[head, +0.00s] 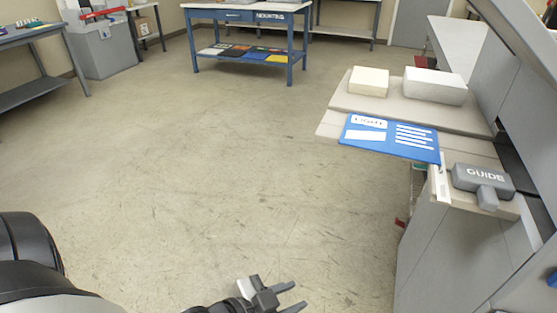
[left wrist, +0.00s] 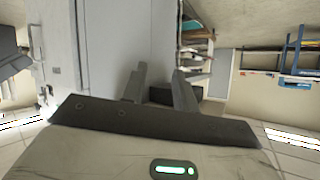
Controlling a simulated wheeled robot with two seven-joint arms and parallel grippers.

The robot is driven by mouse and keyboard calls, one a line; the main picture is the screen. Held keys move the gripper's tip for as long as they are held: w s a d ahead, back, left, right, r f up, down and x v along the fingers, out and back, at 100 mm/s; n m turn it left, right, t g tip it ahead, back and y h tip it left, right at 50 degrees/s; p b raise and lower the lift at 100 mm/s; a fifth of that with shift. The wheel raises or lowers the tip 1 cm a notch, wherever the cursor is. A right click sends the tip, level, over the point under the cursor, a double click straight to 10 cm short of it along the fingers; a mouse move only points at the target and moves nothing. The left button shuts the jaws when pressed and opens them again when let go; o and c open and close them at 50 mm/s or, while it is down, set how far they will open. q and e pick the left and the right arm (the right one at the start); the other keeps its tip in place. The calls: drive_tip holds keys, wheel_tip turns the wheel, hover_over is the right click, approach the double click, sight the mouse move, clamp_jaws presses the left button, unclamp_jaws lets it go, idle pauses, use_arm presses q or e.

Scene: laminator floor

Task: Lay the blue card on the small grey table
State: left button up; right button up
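The blue card (head: 390,137), with white print, lies flat on a pale ledge (head: 330,128) at the front of the machine on the right in the head view. Its near right corner reaches close to the grey GUIDE block (head: 483,178). My left gripper (head: 297,296) is low at the bottom of the head view, well below and left of the card, apart from it. Its two fingers stand apart with nothing between them; the left wrist view also shows them spread (left wrist: 158,82). I cannot tell for certain which surface is the small grey table. My right gripper is not in view.
Two pale blocks (head: 369,82) (head: 434,86) sit behind the card. A blue MOUNTING table (head: 240,15) stands at the back, a dark grey-topped bench (head: 30,36) at the far left. The grey cabinet side (head: 435,255) is right of my gripper. The middle floor is clear.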

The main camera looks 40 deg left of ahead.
sight(349, 145)
use_arm(q)
drive_tip(key=w+a+r+m+t+h, duration=0.1)
drive_tip(key=w+a+r+m, duration=0.2)
drive_tip(key=r+m, duration=0.2)
drive_tip(key=w+a+r+m+t+h+p, duration=0.1)
drive_tip(key=w+a+r+m+h, duration=0.1)
drive_tip(key=r+m, duration=0.4)
drive_tip(key=w+a+r+m+t+h+p, duration=0.1)
drive_tip(key=w+a+r+m+t, duration=0.1)
drive_tip(key=a+r+m, duration=0.3)
wheel_tip(349, 145, up, 5)
drive_tip(key=shift+w+a+f+m, duration=0.15)
drive_tip(key=shift+w+a+m, duration=0.15)
drive_tip(key=shift+w+m, duration=0.5)
drive_tip(key=shift+w, duration=0.2)
drive_tip(key=p+x, duration=0.1)
drive_tip(key=x, duration=1.4)
drive_tip(key=shift+w+d, duration=0.3)
drive_tip(key=shift+d, duration=0.1)
clamp_jaws()
